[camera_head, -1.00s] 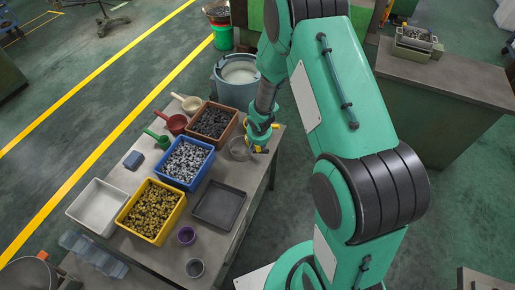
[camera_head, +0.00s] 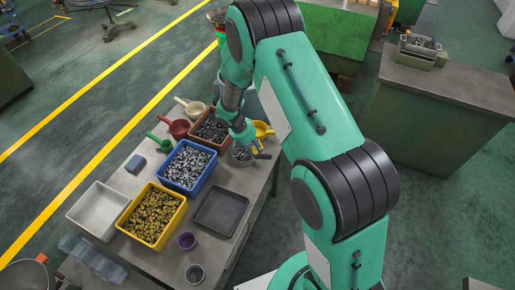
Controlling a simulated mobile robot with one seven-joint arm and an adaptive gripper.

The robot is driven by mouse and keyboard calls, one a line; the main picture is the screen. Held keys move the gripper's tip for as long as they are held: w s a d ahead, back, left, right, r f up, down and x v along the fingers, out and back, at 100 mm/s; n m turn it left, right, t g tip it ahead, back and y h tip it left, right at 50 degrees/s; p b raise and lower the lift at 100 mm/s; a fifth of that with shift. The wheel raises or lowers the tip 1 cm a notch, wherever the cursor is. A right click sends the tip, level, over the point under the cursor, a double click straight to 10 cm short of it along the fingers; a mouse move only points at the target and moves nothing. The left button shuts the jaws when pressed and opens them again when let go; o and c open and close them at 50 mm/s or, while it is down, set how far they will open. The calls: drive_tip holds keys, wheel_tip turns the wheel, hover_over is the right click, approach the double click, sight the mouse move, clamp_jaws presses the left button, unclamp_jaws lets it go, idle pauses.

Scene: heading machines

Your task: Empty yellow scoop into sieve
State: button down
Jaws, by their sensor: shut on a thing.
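My gripper (camera_head: 250,136) is at the back right of the workbench, shut on the yellow scoop (camera_head: 263,130). The scoop is tilted, with its yellow bowl to the right of the fingers. A round grey sieve (camera_head: 241,154) with a dark handle stands on the bench just below the scoop in the picture. Grey pieces appear to lie in the sieve, partly covered by my gripper. The inside of the scoop is too small to read, so I cannot tell whether anything is left in it.
Left of the sieve are a brown bin (camera_head: 211,130) and a blue bin (camera_head: 187,166) of metal parts. A yellow bin (camera_head: 151,214), a white bin (camera_head: 99,210) and a dark tray (camera_head: 220,208) stand nearer. Red (camera_head: 177,128), green (camera_head: 161,144) and cream (camera_head: 193,109) scoops lie behind.

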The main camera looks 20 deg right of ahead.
drive_tip(key=w+a+f+n+g+h+b, duration=0.1)
drive_tip(key=w+a+g+h+b, duration=0.4)
drive_tip(key=g+h, duration=0.1)
drive_tip(key=shift+w+a+n+h+b, duration=0.2)
drive_tip(key=shift+n+h+b, duration=0.15)
drive_tip(key=shift+h, duration=0.45)
idle(0.4)
drive_tip(key=shift+g, duration=0.3)
drive_tip(key=shift+s+b, duration=0.1)
drive_tip(key=shift+b, duration=0.2)
idle(0.5)
drive_tip(key=shift+s+d+r+t+y+b, duration=0.55)
drive_tip(key=shift+s+d+t+y+b, duration=0.2)
drive_tip(key=shift+b, duration=0.7)
drive_tip(key=shift+w+a, duration=0.1)
drive_tip(key=shift+r, duration=0.15)
